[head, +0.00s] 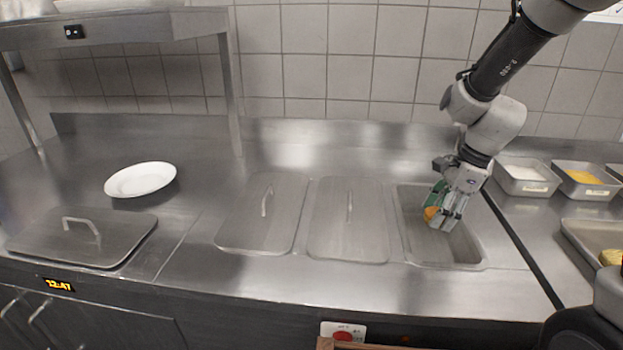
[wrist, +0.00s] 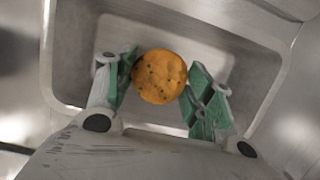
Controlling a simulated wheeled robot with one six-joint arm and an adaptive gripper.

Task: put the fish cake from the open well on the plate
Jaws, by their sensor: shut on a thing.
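The fish cake (wrist: 159,77) is a round orange-brown patty with dark specks, held between the green-padded fingers of my gripper (wrist: 160,88). In the head view the fish cake (head: 430,214) shows as a small orange patch beside my gripper (head: 442,217). My gripper is shut on it, over the open well (head: 465,256) at the right of the counter. Whether the fish cake touches the well floor is hard to tell. The white plate (head: 140,180) lies flat and empty on the counter at the left.
Two lidded wells (head: 232,232) (head: 375,235) with raised handles lie between the open well and the plate. Another handled lid (head: 120,246) lies in front of the plate. A shelf post (head: 231,95) stands behind. Trays with white (head: 523,187) and yellow (head: 590,191) contents are at right.

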